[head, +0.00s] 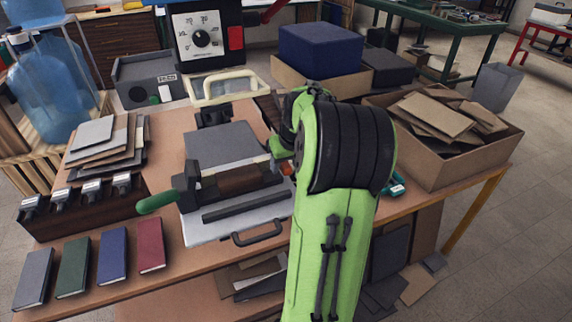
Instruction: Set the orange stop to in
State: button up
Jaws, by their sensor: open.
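A small orange piece (286,169), likely the orange stop, shows at the right end of the press (222,142), just left of my arm. It is small and partly covered, so its setting cannot be told. The press has a grey plate, a dark bar across it and a green handle (157,202) at its left. My green arm rises in front of the right side of the press. The end of my arm is behind its own links, and I cannot make out my gripper's fingers or whether they touch anything.
Four books in grey, green, blue and red lie at front left, the red one (151,245) nearest the press. A cardboard box of scraps (445,165) stands right of my arm. A dial unit (200,38) and a blue block (320,48) stand behind.

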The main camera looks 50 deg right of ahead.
jog(key=shift+r, duration=0.1)
grip_shut()
jog(key=shift+w+a, duration=0.35)
jog(key=shift+a, duration=0.25)
jog(key=shift+w+a, duration=0.35)
jog(key=shift+a, duration=0.25)
grip_release()
jog(key=p+v, duration=0.5)
jog(key=v, duration=1)
jog(key=shift+s+r, duration=0.15)
jog(key=shift+r, duration=0.15)
jog(key=shift+a, duration=0.1)
